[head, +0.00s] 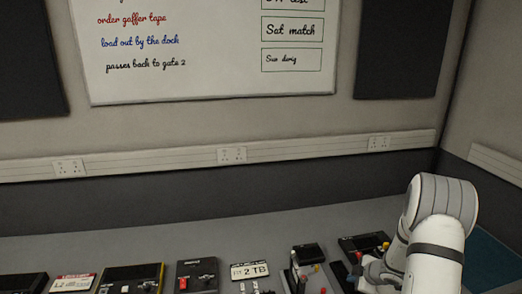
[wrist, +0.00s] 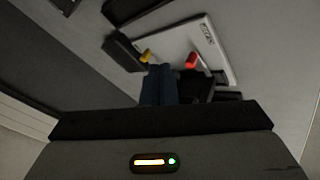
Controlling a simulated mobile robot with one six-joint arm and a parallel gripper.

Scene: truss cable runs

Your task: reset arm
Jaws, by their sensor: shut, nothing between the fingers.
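My arm comes in at the right of the head view, bent over the desk, and its end is partly cut off by the lower edge. In the wrist view my gripper (wrist: 160,72) shows as dark bluish fingers closed together, with nothing held between them. A pale box (wrist: 185,48) with a red knob (wrist: 191,61) and a yellow knob (wrist: 146,57) lies beyond the fingertips. Whether the fingers touch anything is unclear. In the head view a black device (head: 362,246) with coloured knobs sits just left of the arm.
The wall behind has a socket rail (head: 232,155) and whiteboard (head: 205,85). The desk's back strip is clear.

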